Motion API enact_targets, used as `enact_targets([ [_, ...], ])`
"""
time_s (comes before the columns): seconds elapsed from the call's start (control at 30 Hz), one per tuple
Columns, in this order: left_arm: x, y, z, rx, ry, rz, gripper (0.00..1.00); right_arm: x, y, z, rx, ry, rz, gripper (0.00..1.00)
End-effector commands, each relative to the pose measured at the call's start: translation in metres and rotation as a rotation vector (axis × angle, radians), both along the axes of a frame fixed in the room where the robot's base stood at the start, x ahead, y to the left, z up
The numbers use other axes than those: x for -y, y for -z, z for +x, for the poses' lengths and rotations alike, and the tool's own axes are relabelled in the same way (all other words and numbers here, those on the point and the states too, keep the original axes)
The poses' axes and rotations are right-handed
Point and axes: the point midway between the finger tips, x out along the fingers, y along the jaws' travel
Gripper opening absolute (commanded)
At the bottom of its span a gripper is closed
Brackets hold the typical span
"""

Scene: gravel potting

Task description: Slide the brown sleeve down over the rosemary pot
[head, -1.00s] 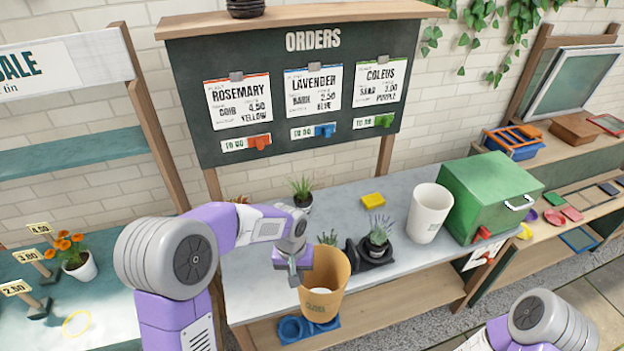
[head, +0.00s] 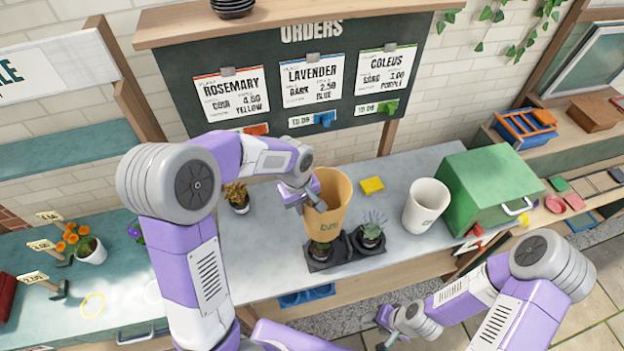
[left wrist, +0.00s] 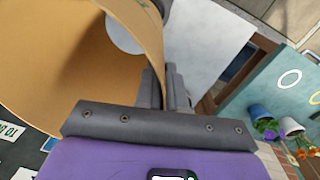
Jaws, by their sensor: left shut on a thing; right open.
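The brown sleeve (head: 329,205), an open tan tube with printing low on its side, is held by its rim in my left gripper (head: 314,196). In the left wrist view my left gripper (left wrist: 164,88) is shut on the wall of the sleeve (left wrist: 70,75), and a pale round opening shows at its far end. My right gripper (head: 384,329) is open and empty, low in front of the bench.
A lavender (head: 371,230) stands in the tray's right well. A white sleeve or pot (head: 427,205), a yellow block (head: 372,185) and a green box (head: 490,190) are on the bench to the right. A reddish plant (head: 237,197) stands left.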

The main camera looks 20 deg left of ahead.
Motion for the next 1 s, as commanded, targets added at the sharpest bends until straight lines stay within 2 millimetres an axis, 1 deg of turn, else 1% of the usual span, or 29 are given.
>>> enact_targets([
  [0.17, 0.0, 0.004, 0.0, -0.001, 0.001, 0.0, 0.0, 0.0, 0.0, -0.002, -0.004, -0.001, 0.001, 0.46],
  [0.47, 0.0, 0.03, -0.001, -0.003, 0.002, -0.001, 0.0, 0.0, 0.003, -0.002, -0.003, 0.0, 0.001, 0.46],
  [0.6, 0.0, 0.046, -0.001, -0.001, 0.003, 0.0, 0.0, 0.0, 0.014, -0.001, -0.003, -0.001, 0.001, 0.46],
  [1.0, 0.0, 0.086, -0.001, -0.001, 0.002, -0.001, 0.0, 0.0, 0.04, -0.002, -0.003, -0.001, 0.001, 0.46],
])
